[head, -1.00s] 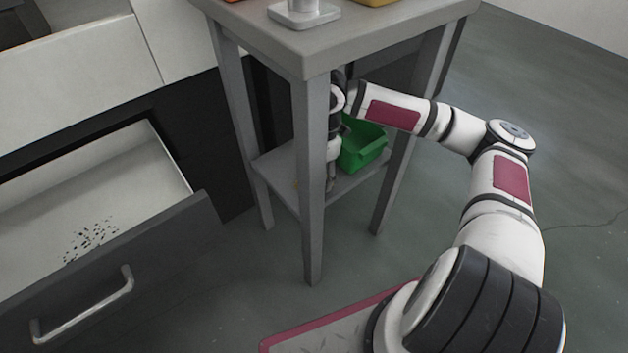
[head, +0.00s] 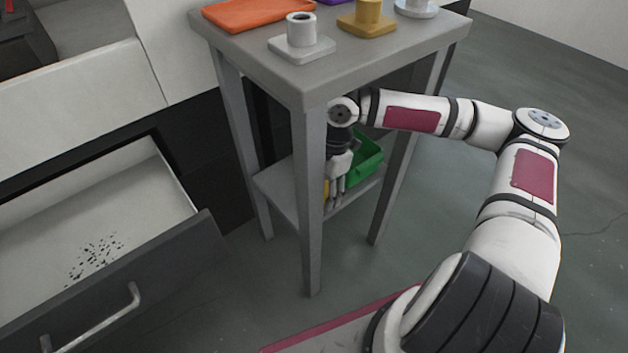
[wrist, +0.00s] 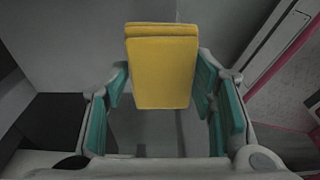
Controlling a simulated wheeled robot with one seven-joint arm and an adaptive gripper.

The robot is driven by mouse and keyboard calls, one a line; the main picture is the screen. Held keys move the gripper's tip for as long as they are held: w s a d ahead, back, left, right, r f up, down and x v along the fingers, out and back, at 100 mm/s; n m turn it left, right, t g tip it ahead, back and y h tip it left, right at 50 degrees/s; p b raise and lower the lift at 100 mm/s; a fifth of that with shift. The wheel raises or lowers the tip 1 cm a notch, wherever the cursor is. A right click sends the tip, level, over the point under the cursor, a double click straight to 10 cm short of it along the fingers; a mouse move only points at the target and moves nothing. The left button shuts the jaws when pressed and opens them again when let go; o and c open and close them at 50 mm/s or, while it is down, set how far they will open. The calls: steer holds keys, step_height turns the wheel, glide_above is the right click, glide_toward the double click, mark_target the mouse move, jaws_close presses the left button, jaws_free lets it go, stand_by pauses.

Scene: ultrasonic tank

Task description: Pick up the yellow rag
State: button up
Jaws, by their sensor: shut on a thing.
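The yellow rag (wrist: 162,60) is a folded, block-like yellow cloth between the teal finger pads in the wrist view. My gripper (wrist: 162,80) is shut on it. In the head view my gripper (head: 338,192) points down over the lower shelf of the grey stand, under its top. Only a sliver of the rag (head: 327,190) shows there, between the front leg and my fingers. I cannot tell whether the rag is clear of the shelf.
A green bin (head: 366,160) is on the lower shelf (head: 281,181), right beside my gripper. An open drawer (head: 142,250) is at the left.

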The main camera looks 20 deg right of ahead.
steer(key=s+d+r+p, duration=0.1)
steer(key=s+d+p, duration=0.2)
steer(key=s, duration=0.8)
steer(key=shift+s+d, duration=0.3)
steer(key=shift+d, duration=0.1)
steer(key=shift+r, duration=0.1)
steer(key=shift+o, duration=1.3)
steer(key=shift+c, duration=0.7)
steer(key=shift+a, duration=0.1)
